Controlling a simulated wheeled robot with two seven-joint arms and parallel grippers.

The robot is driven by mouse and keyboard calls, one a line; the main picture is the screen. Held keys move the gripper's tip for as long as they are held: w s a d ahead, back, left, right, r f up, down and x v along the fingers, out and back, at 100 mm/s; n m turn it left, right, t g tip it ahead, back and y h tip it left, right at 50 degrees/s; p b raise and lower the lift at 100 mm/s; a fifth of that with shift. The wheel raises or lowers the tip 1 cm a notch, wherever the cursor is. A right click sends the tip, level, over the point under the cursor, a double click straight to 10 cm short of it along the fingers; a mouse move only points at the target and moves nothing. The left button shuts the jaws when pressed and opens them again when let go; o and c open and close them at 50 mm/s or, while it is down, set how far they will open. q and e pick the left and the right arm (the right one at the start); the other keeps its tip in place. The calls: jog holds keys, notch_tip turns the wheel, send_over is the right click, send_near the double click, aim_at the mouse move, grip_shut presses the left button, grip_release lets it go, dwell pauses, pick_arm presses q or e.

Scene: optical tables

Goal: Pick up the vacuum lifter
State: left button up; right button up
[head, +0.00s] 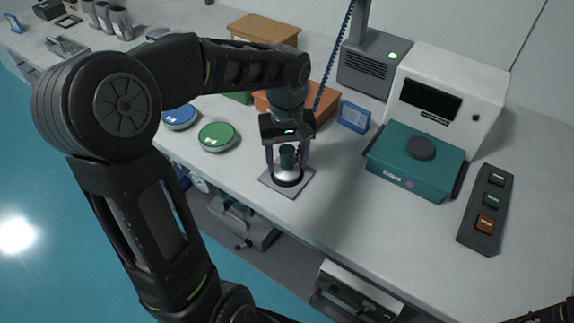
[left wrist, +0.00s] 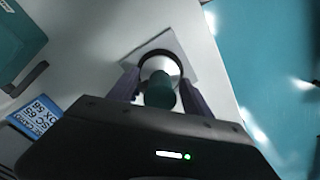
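The vacuum lifter (head: 287,157) has a dark green handle above a round silver base with a black rim. It stands upright on a square grey plate (head: 268,181) near the table's front edge. My left gripper (head: 287,166) is above it, pointing down, with one finger on each side of the handle. In the left wrist view, the lifter's green handle (left wrist: 159,92) sits between the two fingers (left wrist: 160,86), with a visible gap on both sides, so the gripper is open. My right gripper is not in view; only a dark piece of my arm shows at the lower right corner.
A teal box (head: 390,180) with a dark round knob stands right of the gripper. Behind are an orange box (head: 262,103) and a blue-framed card (head: 353,117). Green (head: 218,137) and blue (head: 179,117) discs lie left. A button panel (head: 487,208) lies far right.

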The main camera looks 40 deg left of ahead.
pick_arm(q)
grip_shut()
dwell(0.4)
